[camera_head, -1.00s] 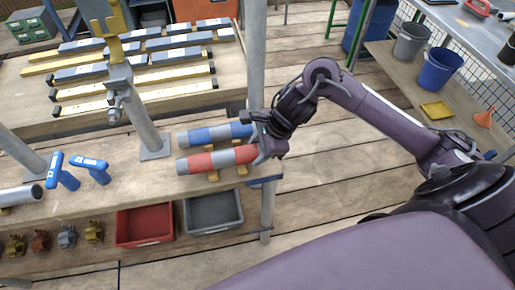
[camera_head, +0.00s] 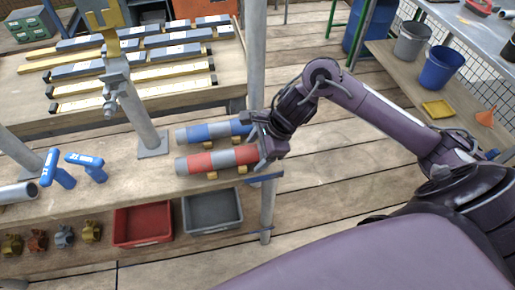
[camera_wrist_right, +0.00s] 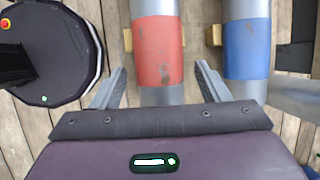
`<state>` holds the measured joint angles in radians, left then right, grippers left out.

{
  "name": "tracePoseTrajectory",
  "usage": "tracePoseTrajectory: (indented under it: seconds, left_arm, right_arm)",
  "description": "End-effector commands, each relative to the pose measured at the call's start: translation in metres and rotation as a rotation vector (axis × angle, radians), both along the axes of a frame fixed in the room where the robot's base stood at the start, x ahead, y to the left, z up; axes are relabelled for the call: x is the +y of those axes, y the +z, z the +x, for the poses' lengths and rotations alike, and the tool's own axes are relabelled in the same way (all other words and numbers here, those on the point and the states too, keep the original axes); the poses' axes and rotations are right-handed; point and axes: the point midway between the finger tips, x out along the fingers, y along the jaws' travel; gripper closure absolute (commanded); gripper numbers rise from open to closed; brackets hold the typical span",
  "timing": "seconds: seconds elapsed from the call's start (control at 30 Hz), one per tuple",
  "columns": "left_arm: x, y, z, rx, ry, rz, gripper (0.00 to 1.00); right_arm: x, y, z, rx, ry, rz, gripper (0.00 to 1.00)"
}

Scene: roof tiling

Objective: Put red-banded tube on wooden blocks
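The red-banded tube (camera_head: 217,159) is grey with red bands and lies on its side on two small wooden blocks (camera_head: 211,174) on the near bench. In the right wrist view the red-banded tube (camera_wrist_right: 157,50) runs between the spread fingers of my right gripper (camera_wrist_right: 160,88). A gap shows between the tube and each finger. In the head view my right gripper (camera_head: 262,150) is at the tube's right end. My left gripper is not in view.
A blue-banded tube (camera_head: 213,131) lies parallel just behind, close to my right gripper. A scaffold post (camera_head: 257,60) stands right beside the gripper. Blue-handled tools (camera_head: 86,161) lie left on the bench. A red bin (camera_head: 142,225) and a grey bin (camera_head: 212,211) are below.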

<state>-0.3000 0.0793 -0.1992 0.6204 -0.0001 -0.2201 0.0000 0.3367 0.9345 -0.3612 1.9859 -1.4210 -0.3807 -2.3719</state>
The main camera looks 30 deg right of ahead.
Motion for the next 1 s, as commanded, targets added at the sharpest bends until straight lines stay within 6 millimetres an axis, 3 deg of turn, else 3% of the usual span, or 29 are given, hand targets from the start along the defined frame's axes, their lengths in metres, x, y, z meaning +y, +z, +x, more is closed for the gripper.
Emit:
tracePoseTrajectory:
  seconds: [0.27, 0.7, 1.0]
  left_arm:
    - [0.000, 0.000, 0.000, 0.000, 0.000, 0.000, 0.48]
    - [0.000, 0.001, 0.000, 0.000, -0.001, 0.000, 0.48]
    - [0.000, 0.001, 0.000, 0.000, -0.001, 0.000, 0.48]
  right_arm:
    - [-0.001, 0.003, 0.000, -0.001, 0.001, 0.000, 0.31]
    - [-0.024, 0.062, -0.016, -0.004, 0.000, -0.003, 0.31]
    - [-0.027, 0.071, -0.019, 0.000, 0.000, 0.001, 0.31]
